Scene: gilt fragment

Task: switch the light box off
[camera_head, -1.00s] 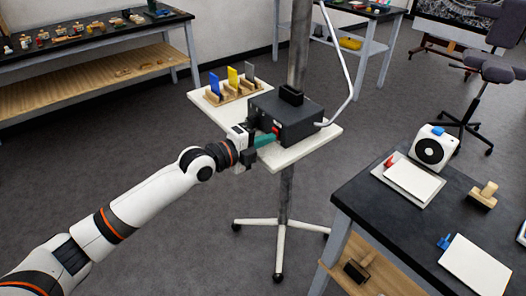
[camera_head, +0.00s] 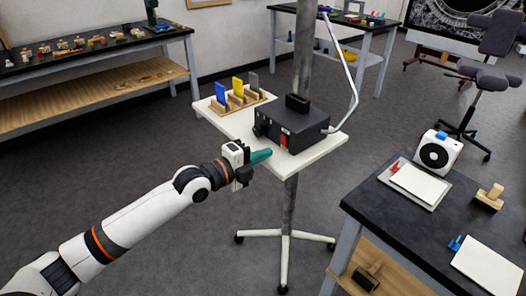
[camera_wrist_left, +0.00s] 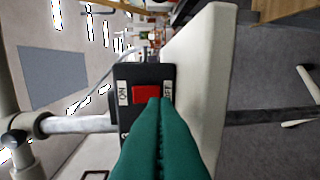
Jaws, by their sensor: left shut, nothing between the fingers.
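The light box (camera_head: 291,127) is a black box on a small white shelf on a pole stand. Its red rocker switch (camera_head: 284,141) is on the front face. In the left wrist view the red switch (camera_wrist_left: 146,92) sits between an ON label (camera_wrist_left: 123,94) and an OFF label (camera_wrist_left: 167,88) partly covered by my fingers. I cannot tell which way the rocker is tipped. My left gripper (camera_head: 266,155) has teal fingers, shut and empty, just in front of the box and apart from the switch. The fingers also fill the lower middle of the left wrist view (camera_wrist_left: 160,102). My right gripper is out of view.
The white shelf (camera_head: 318,152) also bears a wooden rack (camera_head: 238,101) with blue, yellow and grey plates. A dark workbench (camera_head: 408,211) with a white fan unit (camera_head: 436,151) stands at right. Another bench (camera_head: 100,50) stands at left. Floor between is clear.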

